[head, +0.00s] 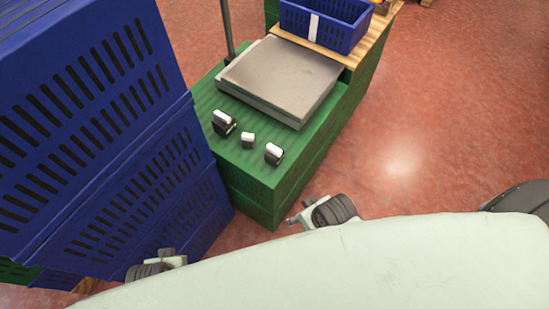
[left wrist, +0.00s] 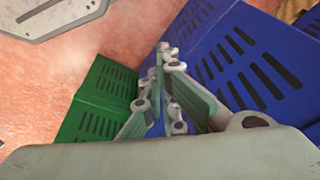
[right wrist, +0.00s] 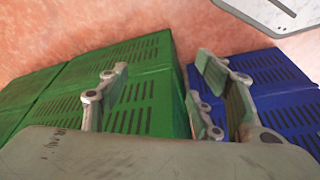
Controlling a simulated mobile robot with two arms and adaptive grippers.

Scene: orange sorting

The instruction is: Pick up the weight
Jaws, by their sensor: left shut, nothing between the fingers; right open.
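Three small dark weights with pale tops stand on the green crate stack (head: 262,196), in front of a scale. They are the left weight (head: 223,123), the smaller middle weight (head: 248,140) and the right weight (head: 273,154). My right gripper (head: 299,219) is in front of the stack's near right corner, apart from the weights; its open, empty fingers also show in the right wrist view (right wrist: 162,72). My left gripper (head: 168,254) is low beside the blue crates, partly hidden by my pale body; its shut, empty fingers show in the left wrist view (left wrist: 165,75). Neither wrist view shows a weight.
A grey scale platform (head: 285,78) with a post (head: 227,28) covers the back of the green stack. A blue crate (head: 322,28) sits on a wooden board behind it. Tall blue crates (head: 100,110) fill the left side. The red floor (head: 440,110) at right is clear.

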